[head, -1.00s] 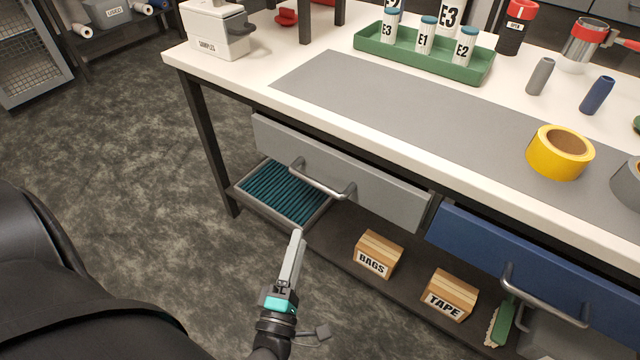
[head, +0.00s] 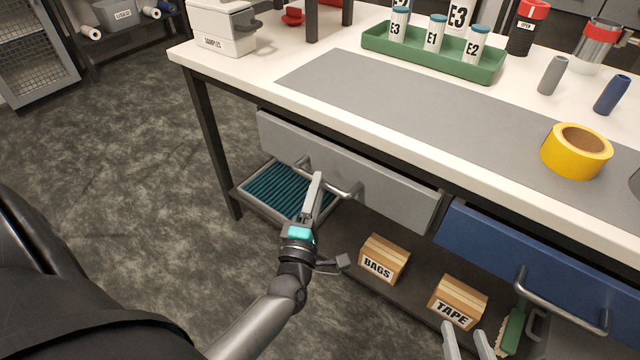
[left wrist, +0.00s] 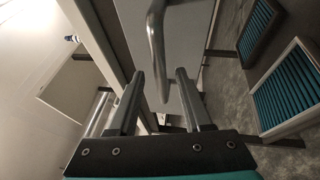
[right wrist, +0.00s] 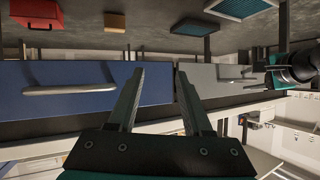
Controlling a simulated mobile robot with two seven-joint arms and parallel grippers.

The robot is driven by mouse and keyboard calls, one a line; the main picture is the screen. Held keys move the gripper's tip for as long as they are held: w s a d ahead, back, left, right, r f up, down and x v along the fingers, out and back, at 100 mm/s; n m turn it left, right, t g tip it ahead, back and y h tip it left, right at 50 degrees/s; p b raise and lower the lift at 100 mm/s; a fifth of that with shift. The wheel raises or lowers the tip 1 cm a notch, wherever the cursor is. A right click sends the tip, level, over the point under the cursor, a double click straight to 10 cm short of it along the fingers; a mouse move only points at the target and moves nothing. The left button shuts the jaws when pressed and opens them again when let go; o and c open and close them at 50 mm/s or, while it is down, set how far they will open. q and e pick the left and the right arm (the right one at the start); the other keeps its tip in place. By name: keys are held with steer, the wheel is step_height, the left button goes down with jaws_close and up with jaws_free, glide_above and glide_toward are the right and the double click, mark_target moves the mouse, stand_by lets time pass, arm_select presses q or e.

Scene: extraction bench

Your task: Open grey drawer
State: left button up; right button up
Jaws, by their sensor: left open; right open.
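The grey drawer (head: 390,190) sits under the bench top at the left, its front slightly proud of the bench edge. Its bar handle (head: 343,191) is partly hidden behind my left gripper (head: 314,188), which is at the handle in the head view. In the left wrist view the handle (left wrist: 156,50) lies ahead of and between the open fingers of my left gripper (left wrist: 158,88); I cannot tell contact. My right gripper (head: 464,340) is open and empty at the bottom of the head view. In the right wrist view the grey drawer (right wrist: 210,85) is beyond its fingers.
A blue drawer (head: 480,240) with its own handle is right of the grey one. Below, a shelf holds a teal ribbed tray (head: 280,190), a BAGS box (head: 384,260) and a TAPE box (head: 458,300). Yellow tape (head: 576,152) and a green tray (head: 400,52) stand on the bench.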

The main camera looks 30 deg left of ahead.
arm_select(q)
steer(key=shift+x, duration=1.2)
arm_select(e)
steer(key=shift+a+r+t+y, duration=0.3)
steer(key=shift+a+r+t, duration=0.05)
steer(key=shift+a+t, duration=0.25)
arm_select(q)
jaws_close()
